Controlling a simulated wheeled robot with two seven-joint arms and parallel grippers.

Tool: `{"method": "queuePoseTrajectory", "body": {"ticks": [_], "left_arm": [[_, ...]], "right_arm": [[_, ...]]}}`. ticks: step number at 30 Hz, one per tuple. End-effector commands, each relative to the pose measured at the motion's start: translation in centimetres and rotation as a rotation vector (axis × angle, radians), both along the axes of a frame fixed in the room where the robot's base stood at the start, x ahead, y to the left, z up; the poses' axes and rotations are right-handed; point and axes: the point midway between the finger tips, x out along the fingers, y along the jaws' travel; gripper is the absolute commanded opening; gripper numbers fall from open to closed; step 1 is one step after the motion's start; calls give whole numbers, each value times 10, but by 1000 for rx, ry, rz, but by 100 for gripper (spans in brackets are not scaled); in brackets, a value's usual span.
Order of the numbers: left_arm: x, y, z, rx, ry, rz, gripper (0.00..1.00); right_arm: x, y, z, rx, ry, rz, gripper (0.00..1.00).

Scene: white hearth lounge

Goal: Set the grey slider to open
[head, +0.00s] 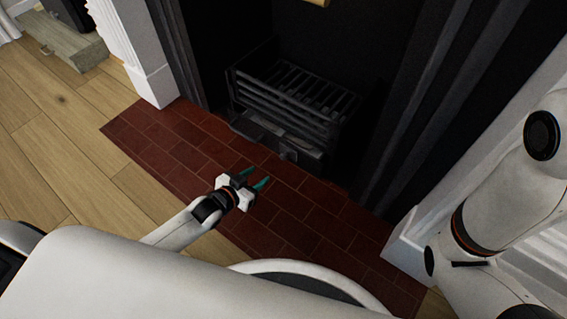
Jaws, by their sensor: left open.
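A small grey piece (288,155), which looks like the slider, sits at the front of the panel under the fire grate (290,100). It is small and dark, so its setting cannot be told. My left gripper (257,180) has teal fingertips and is open and empty over the red brick hearth. It is in front of the panel, to the lower left of the grey piece and apart from it. My right arm stands at the right edge, and its gripper is out of view.
The red tiled hearth (165,150) is clear around the gripper. White fireplace columns stand at the left (152,75) and right (410,245). The dark firebox surrounds the grate. A grey-green box (65,42) lies on the wood floor at the upper left.

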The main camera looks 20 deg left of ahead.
Motion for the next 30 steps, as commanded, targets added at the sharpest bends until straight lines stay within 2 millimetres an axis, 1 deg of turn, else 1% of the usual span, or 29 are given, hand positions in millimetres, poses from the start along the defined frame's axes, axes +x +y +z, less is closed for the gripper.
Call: {"method": "queuePoseTrajectory", "body": {"ticks": [5, 9, 15, 21, 30], "left_arm": [[24, -9, -14, -1, -4, 0, 44], [50, -18, -26, -2, -4, 1, 44], [79, -29, -38, -2, -3, 0, 44], [96, -35, -43, -1, -1, 1, 44], [100, -37, -43, -1, 1, 2, 44]], "right_arm": [[1, 0, -23, 0, 3, 0, 65], [1, 0, -45, 0, 4, 0, 65], [1, 0, -68, 0, 5, -1, 65], [1, 0, -80, -1, 5, -1, 65], [1, 0, -80, -1, 5, -1, 65]]}}
